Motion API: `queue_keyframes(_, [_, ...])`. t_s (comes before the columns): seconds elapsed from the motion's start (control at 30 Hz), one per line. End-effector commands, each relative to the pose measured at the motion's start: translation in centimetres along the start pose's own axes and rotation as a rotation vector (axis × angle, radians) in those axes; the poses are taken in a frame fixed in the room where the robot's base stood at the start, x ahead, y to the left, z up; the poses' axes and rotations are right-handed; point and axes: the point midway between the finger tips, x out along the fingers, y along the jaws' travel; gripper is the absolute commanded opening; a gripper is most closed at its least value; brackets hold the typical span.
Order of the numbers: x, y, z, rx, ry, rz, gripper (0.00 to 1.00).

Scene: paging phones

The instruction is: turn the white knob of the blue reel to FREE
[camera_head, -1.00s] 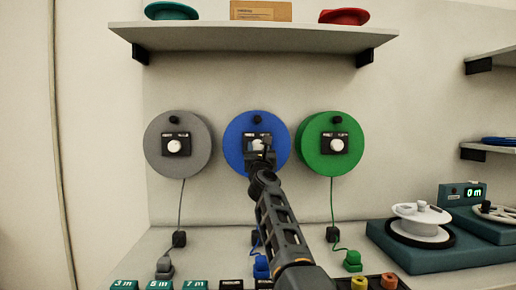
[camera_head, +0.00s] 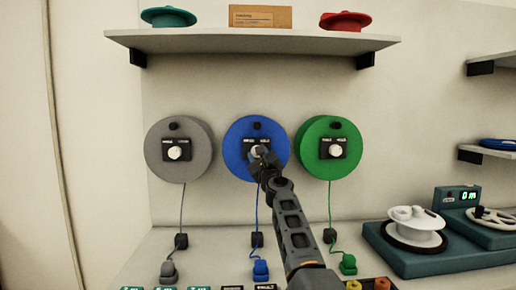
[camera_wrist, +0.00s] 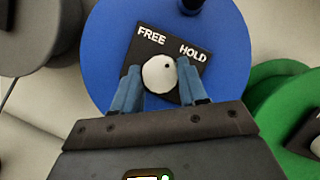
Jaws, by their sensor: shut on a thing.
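The blue reel (camera_head: 246,130) hangs on the wall between a grey and a green reel. Its white knob (camera_wrist: 160,75) sits on a black plate (camera_wrist: 143,58) marked FREE at left and HOLD at right in the wrist view. A small dark dot on the knob's face lies toward its upper right, in a direction between the two words. My gripper (camera_wrist: 160,82) is shut on the knob, one finger on each side. In the head view my gripper (camera_head: 262,160) partly covers the knob and plate.
The grey reel (camera_head: 161,160) and green reel (camera_head: 322,165) stand close on either side. A shelf (camera_head: 250,41) runs above. Below, a blue plug (camera_head: 260,270) and other cord ends rest on the counter. A teal device (camera_head: 420,255) stands at right.

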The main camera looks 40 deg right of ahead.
Motion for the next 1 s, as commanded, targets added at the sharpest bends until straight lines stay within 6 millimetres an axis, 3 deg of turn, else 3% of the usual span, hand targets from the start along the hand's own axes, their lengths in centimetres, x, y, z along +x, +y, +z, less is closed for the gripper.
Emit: queue_keyframes(1.0, [0.10,-0.39,0.31,-0.820,0.000,0.343,0.12])
